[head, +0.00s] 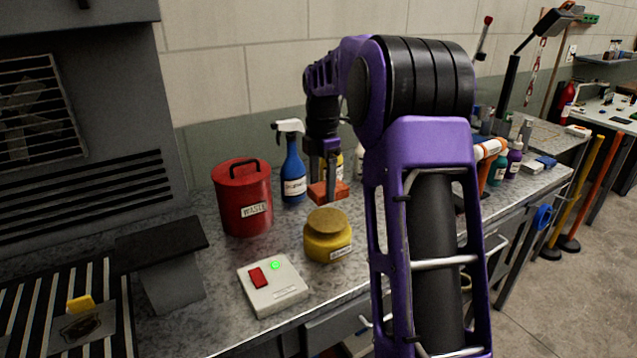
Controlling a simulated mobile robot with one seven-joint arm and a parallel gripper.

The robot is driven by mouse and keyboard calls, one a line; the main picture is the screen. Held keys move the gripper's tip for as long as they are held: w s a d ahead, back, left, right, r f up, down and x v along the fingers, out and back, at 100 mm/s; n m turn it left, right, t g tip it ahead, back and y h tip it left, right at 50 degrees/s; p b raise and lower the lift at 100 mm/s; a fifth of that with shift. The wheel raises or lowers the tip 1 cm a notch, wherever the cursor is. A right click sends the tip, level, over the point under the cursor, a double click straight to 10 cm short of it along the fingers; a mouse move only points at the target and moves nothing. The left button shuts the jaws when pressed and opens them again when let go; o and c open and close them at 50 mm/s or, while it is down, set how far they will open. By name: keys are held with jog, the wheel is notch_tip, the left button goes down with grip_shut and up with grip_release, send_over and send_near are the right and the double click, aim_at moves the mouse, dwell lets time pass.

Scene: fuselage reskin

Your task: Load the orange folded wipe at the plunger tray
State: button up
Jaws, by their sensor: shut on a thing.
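My gripper (330,174) points down at the bench, behind the yellow can. It is shut on the orange folded wipe (326,193), a flat orange block below the fingers. I cannot tell whether the wipe still touches the bench top. A squat yellow can (328,246) with a label stands in front of the wipe, nearer to me. Its round brass-coloured top, which looks like the plunger tray (327,221), is bare. My purple arm hides the bench to the right of the can.
A red waste bin (244,198) and a blue spray bottle (293,172) stand left of my gripper. A pale box (273,287) with a red switch and green light lies in front. Several bottles stand right of my arm, including a teal one (498,168).

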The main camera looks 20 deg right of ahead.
send_over(322, 221)
jog(key=shift+f+b, duration=0.45)
jog(key=shift+f, duration=2.45)
jog(key=shift+f+b, duration=0.4)
jog(key=shift+f, duration=0.4)
jog(key=shift+r, duration=0.1)
jog(key=shift+r+p, duration=1)
jog(key=shift+r, duration=2.45)
